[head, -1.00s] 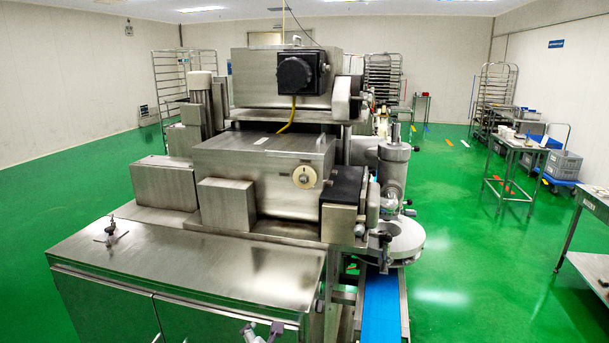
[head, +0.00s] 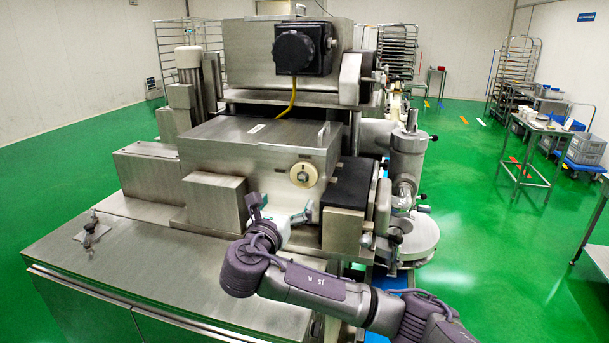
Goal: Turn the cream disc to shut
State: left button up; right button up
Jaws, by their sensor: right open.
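The cream disc (head: 304,174) is a small round knob with a dark centre on the front of the steel machine housing. It is in plain sight; which way it is turned is too small to tell. My right gripper (head: 282,206) is in front of the housing, just below the disc in the picture. Its fingers are spread apart with nothing seen between them, and it appears apart from the disc. My left gripper is not in view.
A steel cabinet top (head: 150,262) lies in front with a small metal fitting (head: 92,229) on it. A black-topped box (head: 346,188) stands right of the disc. A black knob unit (head: 296,52) with a yellow cable sits above. Open green floor (head: 500,250) is at right.

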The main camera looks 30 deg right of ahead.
aim_at(303, 177)
jog(key=p+x, duration=0.2)
jog(key=x, duration=0.3)
jog(key=p+x, duration=0.1)
jog(key=x, duration=0.3)
jog(key=shift+w+d+r+p, duration=0.2)
jog(key=shift+d+r+p, duration=0.1)
jog(key=shift+p, duration=0.1)
jog(key=shift+x, duration=0.85)
jog(key=shift+w+f, duration=0.1)
jog(key=shift+f, duration=0.05)
jog(key=shift+c, duration=0.7)
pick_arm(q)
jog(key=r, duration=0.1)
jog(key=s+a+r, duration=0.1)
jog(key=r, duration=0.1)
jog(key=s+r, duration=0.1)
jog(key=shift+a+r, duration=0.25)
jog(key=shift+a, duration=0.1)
pick_arm(e)
jog(key=c, duration=1)
